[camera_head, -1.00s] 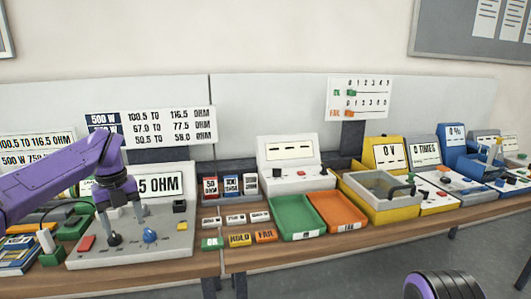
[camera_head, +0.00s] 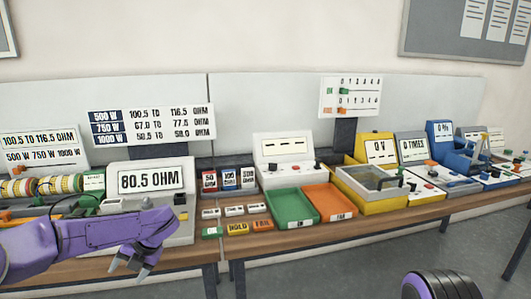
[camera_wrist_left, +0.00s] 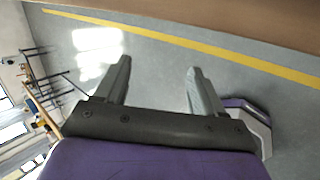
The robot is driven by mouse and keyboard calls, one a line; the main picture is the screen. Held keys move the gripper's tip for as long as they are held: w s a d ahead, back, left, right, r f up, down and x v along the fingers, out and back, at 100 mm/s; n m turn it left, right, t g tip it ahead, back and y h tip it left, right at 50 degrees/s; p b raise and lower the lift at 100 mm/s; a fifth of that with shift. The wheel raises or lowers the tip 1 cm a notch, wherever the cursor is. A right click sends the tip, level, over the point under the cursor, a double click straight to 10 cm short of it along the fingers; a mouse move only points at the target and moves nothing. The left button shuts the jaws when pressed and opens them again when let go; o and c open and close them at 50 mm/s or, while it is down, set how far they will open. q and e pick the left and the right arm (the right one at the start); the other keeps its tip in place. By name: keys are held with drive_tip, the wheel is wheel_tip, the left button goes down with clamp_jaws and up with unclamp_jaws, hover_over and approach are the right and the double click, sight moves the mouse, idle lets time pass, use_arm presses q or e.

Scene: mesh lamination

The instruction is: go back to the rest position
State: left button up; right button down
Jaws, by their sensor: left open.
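My left gripper (camera_head: 133,268) hangs in front of the bench's front edge at the lower left, below the ohm meter (camera_head: 150,180) that reads 80.5 OHM. In the left wrist view the two fingers of my left gripper (camera_wrist_left: 155,85) stand wide apart with only grey floor and a yellow floor line between them. It is open and empty. My left forearm covers the lower left part of the bench and the front of the meter. My right gripper is not seen; a purple and black rounded part of mine shows at the bottom right.
The wooden bench edge (camera_head: 255,243) runs just behind my gripper. A green tray (camera_head: 292,223) and an orange tray (camera_head: 332,212) stand mid-bench. A yellow basin box (camera_head: 395,208) and several instruments are to the right. The floor (camera_head: 340,265) in front is clear.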

use_arm(q)
drive_tip(key=s+d+f+m+t+y, duration=0.1)
drive_tip(key=s+d+f+m+t, duration=0.15)
drive_tip(key=s+f+m, duration=0.55)
drive_tip(key=s+d+f+m+t+y, duration=0.1)
drive_tip(key=s+d+f+m+t, duration=0.2)
drive_tip(key=f+m, duration=0.8)
drive_tip(key=s+f+m+h, duration=0.2)
drive_tip(key=s+m, duration=0.2)
drive_tip(key=s, duration=0.4)
drive_tip(key=s+f+m+g+h, duration=0.1)
drive_tip(key=s+f+m+h, duration=0.1)
drive_tip(key=s, duration=0.7)
drive_tip(key=s+f+m+g+h, duration=0.1)
drive_tip(key=s+f+m, duration=0.3)
drive_tip(key=s, duration=0.4)
drive_tip(key=shift+s+d+m+h, duration=0.4)
drive_tip(key=shift+m, duration=0.5)
drive_tip(key=shift+w, duration=0.1)
